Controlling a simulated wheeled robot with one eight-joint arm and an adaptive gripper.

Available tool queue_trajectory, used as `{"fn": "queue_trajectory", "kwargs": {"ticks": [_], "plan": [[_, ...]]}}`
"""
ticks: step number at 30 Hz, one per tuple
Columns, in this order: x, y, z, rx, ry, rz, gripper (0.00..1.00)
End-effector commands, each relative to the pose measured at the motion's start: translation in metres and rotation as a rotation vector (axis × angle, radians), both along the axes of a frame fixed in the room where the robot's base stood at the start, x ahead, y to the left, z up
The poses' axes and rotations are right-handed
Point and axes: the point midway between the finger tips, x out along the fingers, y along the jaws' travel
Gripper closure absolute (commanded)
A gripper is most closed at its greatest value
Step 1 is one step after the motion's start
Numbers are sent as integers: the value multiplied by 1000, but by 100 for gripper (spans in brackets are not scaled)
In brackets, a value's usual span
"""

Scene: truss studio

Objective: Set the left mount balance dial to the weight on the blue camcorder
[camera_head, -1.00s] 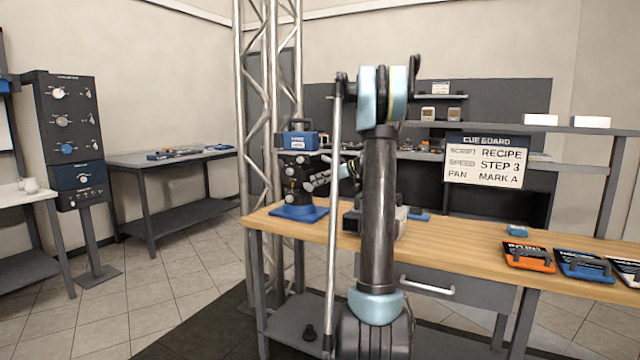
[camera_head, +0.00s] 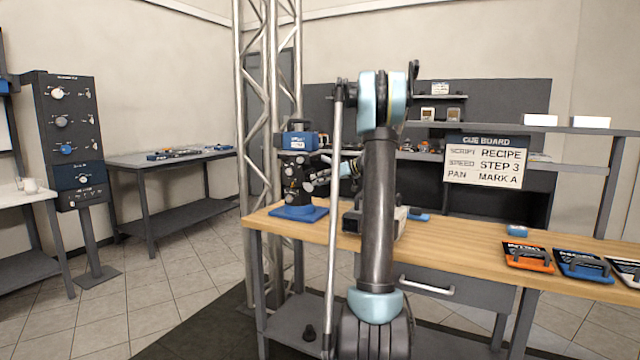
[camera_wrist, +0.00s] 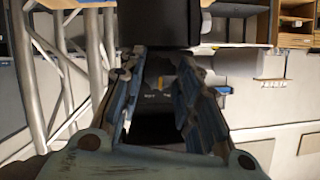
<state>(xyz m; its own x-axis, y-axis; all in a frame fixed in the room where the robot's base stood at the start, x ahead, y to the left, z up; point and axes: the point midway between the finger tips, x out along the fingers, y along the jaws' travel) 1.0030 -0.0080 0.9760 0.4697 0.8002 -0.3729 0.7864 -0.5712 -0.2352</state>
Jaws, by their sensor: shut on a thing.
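The blue camcorder (camera_head: 299,140) sits on top of the dark left mount (camera_head: 292,176), which stands on a blue base (camera_head: 298,213) at the bench's left end. A small white label shows on the camcorder, but its weight text is too small to read. My gripper (camera_head: 311,186) is at the mount's right side, at mid height. In the wrist view, my fingers (camera_wrist: 160,72) are shut on a dark part of the mount, apparently the balance dial. The dial's scale and setting cannot be read, and the fingers hide most of it.
A cue board (camera_head: 486,162) hangs behind. A metal truss (camera_head: 255,130) stands close behind the mount.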

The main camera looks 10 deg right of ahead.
Motion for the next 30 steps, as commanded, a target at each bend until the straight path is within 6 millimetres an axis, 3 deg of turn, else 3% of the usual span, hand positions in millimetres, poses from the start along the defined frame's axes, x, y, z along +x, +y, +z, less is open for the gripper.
{"fn": "queue_trajectory", "kwargs": {"ticks": [1, 3, 15, 30], "plan": [[1, -1, 1, 2, -1, -4, 63], [1, -1, 1, 0, -2, -3, 49], [-1, -4, 2, 0, -1, -2, 49], [-30, -56, 25, 0, 0, -3, 49]]}}
